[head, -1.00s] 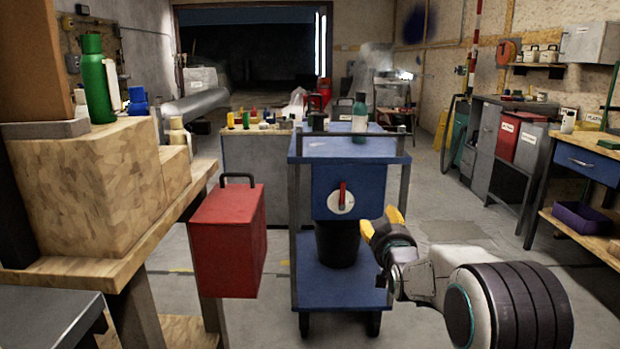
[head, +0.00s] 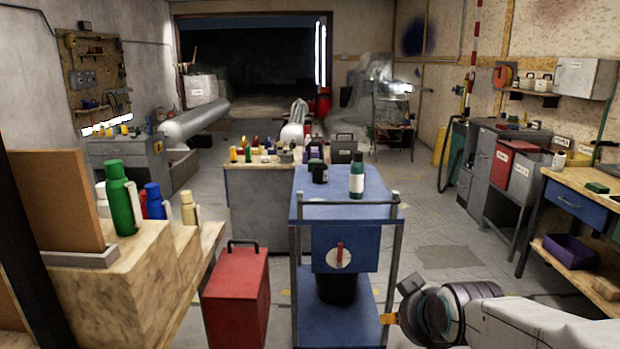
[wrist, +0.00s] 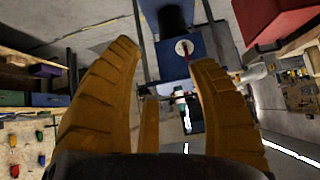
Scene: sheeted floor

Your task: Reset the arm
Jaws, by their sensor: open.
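My gripper (head: 388,318) is at the lower right of the head view, with my arm reaching in from the right edge. One yellow fingertip shows there, just right of the blue cart (head: 310,213). In the wrist view my gripper (wrist: 165,65) shows its yellow fingers spread wide apart with nothing between them. Beyond the fingers are the blue cart's panel and its red-handled white dial (wrist: 184,47). The dial also shows in the head view (head: 338,257), on the cart's front.
A green bottle (head: 357,175) and a dark jar (head: 319,172) stand on the cart. A red box (head: 236,300) is left of it. A wooden bench with bottles (head: 122,197) is at the left. A workbench (head: 575,203) is at the right. Floor between is clear.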

